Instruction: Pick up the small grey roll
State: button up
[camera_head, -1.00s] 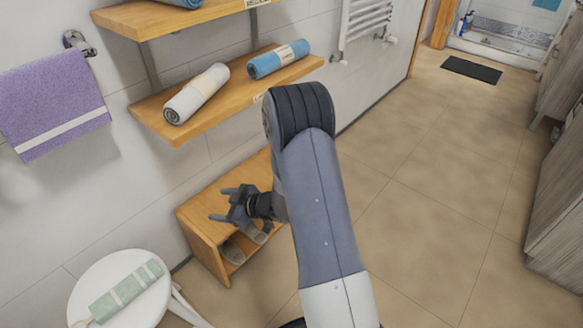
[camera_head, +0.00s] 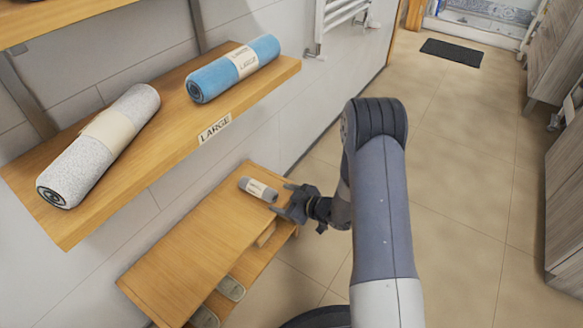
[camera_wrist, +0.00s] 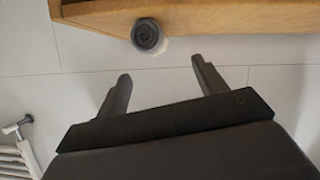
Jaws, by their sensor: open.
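The small grey roll (camera_head: 258,189) with a pale band lies on top of the low wooden bench (camera_head: 190,245), near its far end. In the wrist view, its dark spiral end (camera_wrist: 148,35) faces me beside the wood edge. My gripper (camera_head: 283,198) is open and empty, just right of the roll in the head view. In the wrist view, my fingertips (camera_wrist: 161,70) stand apart, with the roll beyond them and roughly between their lines, nearer the left finger. I see no contact.
A large grey-white roll (camera_head: 100,145) and a blue roll (camera_head: 233,69) lie on the wall shelf labelled LARGE (camera_head: 160,155) above the bench. Slippers (camera_head: 230,289) sit inside the bench. Open floor (camera_head: 460,170) lies to the right.

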aim_at(263, 190)
jog(key=x, duration=0.1)
jog(key=b+x, duration=0.1)
jog(key=x, duration=0.3)
jog(key=shift+w+d+f+b, duration=0.1)
jog(key=shift+w+d+b, duration=0.3)
jog(key=shift+d, duration=0.05)
jog(key=b+x, duration=0.1)
jog(key=x, duration=0.1)
jog(key=b+x, duration=0.1)
jog(key=x, duration=0.1)
jog(key=shift+w+a+f, duration=0.1)
jog(key=shift+a+f, duration=0.1)
jog(key=shift+f, duration=0.2)
jog(key=shift+w+a+b, duration=0.35)
jog(key=shift+w+a, duration=0.05)
jog(key=shift+c, duration=0.5)
jog(key=c, duration=1)
